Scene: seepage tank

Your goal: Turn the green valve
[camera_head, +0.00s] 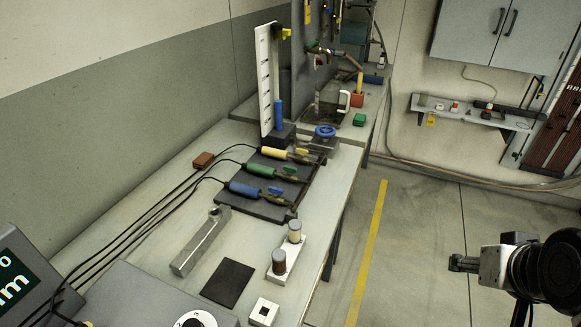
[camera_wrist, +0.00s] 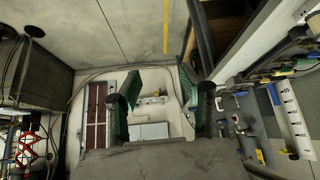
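The green valve (camera_head: 263,171) lies between a yellow valve (camera_head: 274,153) and a blue valve (camera_head: 244,189) on a dark board on the bench. Each has a coloured cylindrical body, a brass fitting and a small lever; the green lever (camera_head: 290,169) is at the body's right end. My gripper (camera_head: 458,263) is at the lower right, over the floor, well apart from the bench and valves. In the wrist view its two green-padded fingers stand wide apart with nothing between them (camera_wrist: 161,84). I cannot make out the green valve surely in the wrist view.
The bench (camera_head: 150,190) holds a grey bar (camera_head: 201,241), a black pad (camera_head: 228,283), a block with two round pegs (camera_head: 286,258) and black cables at left. A tall white scale (camera_head: 265,85) and a blue handwheel (camera_head: 325,131) stand behind the valves. The floor beside the bench is clear.

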